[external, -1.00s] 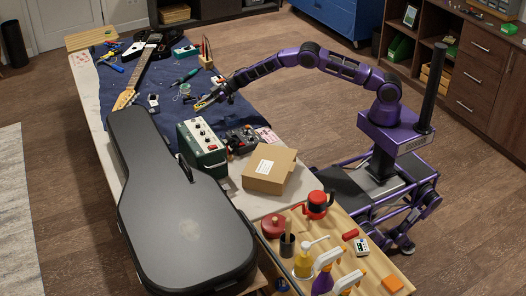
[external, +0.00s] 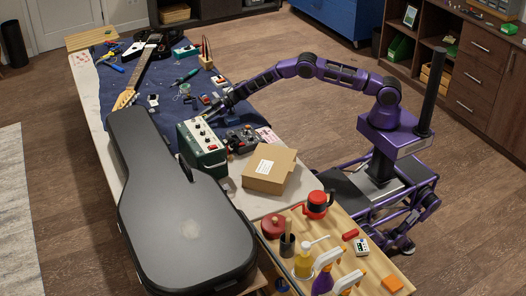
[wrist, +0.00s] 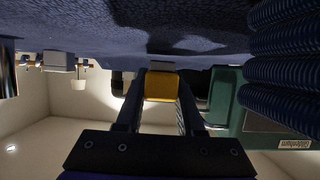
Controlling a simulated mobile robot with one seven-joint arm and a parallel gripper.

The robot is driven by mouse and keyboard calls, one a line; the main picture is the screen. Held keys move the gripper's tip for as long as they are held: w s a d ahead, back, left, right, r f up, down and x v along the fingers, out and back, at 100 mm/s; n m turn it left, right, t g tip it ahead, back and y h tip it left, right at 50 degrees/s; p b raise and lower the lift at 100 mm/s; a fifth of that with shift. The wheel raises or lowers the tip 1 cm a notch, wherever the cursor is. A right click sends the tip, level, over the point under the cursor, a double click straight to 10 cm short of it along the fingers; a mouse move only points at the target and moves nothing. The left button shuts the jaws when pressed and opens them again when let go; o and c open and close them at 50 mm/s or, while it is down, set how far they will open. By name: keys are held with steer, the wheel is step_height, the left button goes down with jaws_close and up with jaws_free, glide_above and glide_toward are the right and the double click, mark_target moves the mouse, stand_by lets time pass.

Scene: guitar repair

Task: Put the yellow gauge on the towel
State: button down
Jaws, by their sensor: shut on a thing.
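The yellow gauge (wrist: 160,87) is between the two fingers of my gripper (wrist: 160,76) in the wrist view, and the gripper is shut on it. In the external view my gripper (external: 212,110) is low over the table, just behind the green amplifier; the gauge can hardly be made out there. A dark blue cloth (external: 160,83), which looks like the towel, covers much of the table's far part. Its blue surface also fills the top of the wrist view (wrist: 110,35), close to the gauge. I cannot tell whether the gauge touches it.
The green amplifier (external: 203,150) stands close by my gripper, and its side shows in the wrist view (wrist: 228,105). A pedal box (external: 243,138), a cardboard box (external: 270,172) and a black guitar case (external: 180,215) are nearby. A guitar (external: 150,55) and small tools lie on the cloth.

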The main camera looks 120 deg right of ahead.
steer(key=shift+s+a+f, duration=0.1)
steer(key=shift+f, duration=0.35)
steer(key=c, duration=0.5)
jaws_free()
steer(key=shift+f, duration=0.25)
steer(key=shift+r+p, duration=0.4)
steer(key=shift+r, duration=0.2)
steer(key=shift+s, duration=0.35)
steer(key=v, duration=0.3)
steer(key=p+v, duration=0.1)
steer(key=v, duration=0.7)
steer(key=shift+r, duration=0.45)
